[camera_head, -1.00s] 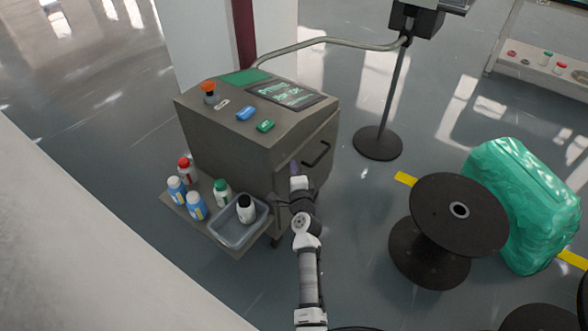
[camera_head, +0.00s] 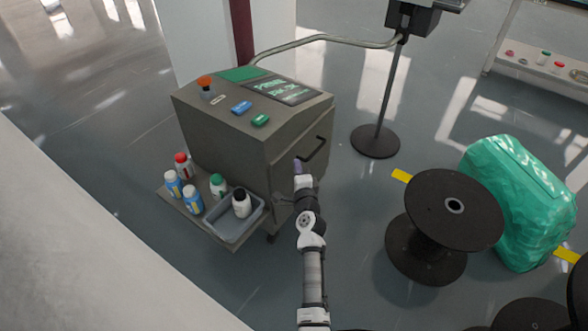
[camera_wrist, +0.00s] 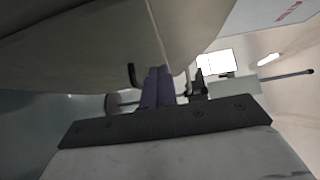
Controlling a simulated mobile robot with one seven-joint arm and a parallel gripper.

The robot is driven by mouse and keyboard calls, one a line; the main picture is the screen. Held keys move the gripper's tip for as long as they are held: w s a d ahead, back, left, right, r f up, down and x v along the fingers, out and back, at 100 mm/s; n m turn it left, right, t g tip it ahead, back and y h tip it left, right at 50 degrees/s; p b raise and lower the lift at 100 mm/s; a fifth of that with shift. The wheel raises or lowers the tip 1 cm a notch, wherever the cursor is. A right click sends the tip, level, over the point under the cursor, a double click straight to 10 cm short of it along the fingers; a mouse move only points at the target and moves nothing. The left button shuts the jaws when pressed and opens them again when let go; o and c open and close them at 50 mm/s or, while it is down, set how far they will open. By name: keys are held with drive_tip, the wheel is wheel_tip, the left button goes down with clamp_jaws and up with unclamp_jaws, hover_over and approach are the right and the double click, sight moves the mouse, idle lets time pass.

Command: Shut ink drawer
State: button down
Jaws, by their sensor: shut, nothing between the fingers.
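The grey ink machine (camera_head: 225,135) stands left of centre in the head view. A front panel (camera_head: 285,160) with a black bar handle (camera_head: 314,149) is on its right-hand side; I take this as the ink drawer. The panel looks nearly flush, but I cannot tell if a gap remains. My gripper (camera_head: 297,166) is at this panel, just left of and below the handle. In the wrist view its purple fingers (camera_wrist: 157,88) are together and empty, close to a beige surface (camera_wrist: 90,45) with a thin seam. A black handle end (camera_wrist: 132,75) shows beside the fingers. Whether they touch the panel is unclear.
A side shelf (camera_head: 190,211) holds several bottles and a grey bin (camera_head: 240,228) left of my arm. A black cable spool (camera_head: 440,220) and a green wrapped bundle (camera_head: 525,205) stand right. A stand's round base (camera_head: 375,142) is behind. Floor between is clear.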

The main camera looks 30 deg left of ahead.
drive_tip(key=b+v, duration=0.1)
drive_tip(key=v, duration=0.9)
drive_tip(key=shift+d, duration=0.15)
